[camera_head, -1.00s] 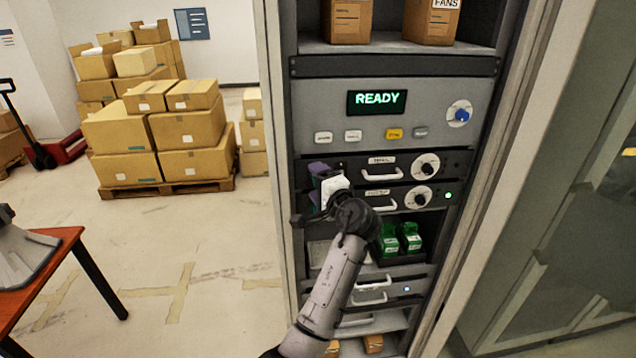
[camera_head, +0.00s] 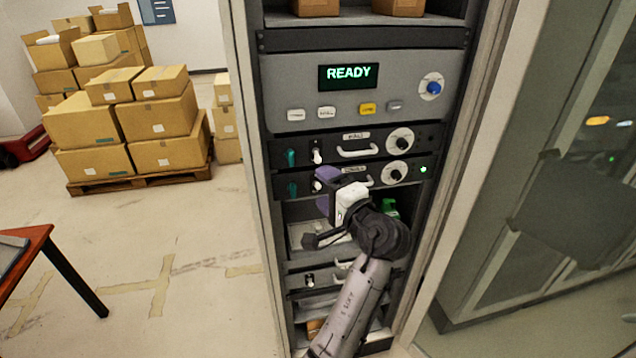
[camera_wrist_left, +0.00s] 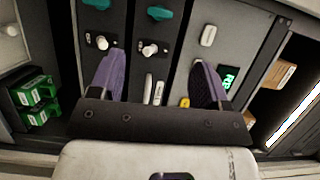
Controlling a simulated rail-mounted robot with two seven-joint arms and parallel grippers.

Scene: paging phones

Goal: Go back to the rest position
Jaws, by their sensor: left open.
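My left gripper (camera_head: 324,188) is open and empty in front of the rack (camera_head: 249,130), at the left of its lower switch module. Its purple fingers also show spread apart in the left wrist view (camera_wrist_left: 157,80), with nothing between them. The upper module (camera_head: 370,142) has a teal switch (camera_head: 290,157), a white toggle (camera_head: 316,155) and a dial (camera_head: 399,139). The lower module (camera_head: 395,173) has the same kinds of controls, partly behind my gripper. The display (camera_head: 348,76) reads READY. My right gripper is not in view.
Green items (camera_wrist_left: 35,90) sit in a bay under the modules, mostly hidden by my wrist in the head view. Stacked cartons (camera_head: 160,115) stand on a pallet (camera_head: 140,180) at left. A red-topped table (camera_head: 25,245) is at lower left. The floor between is clear.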

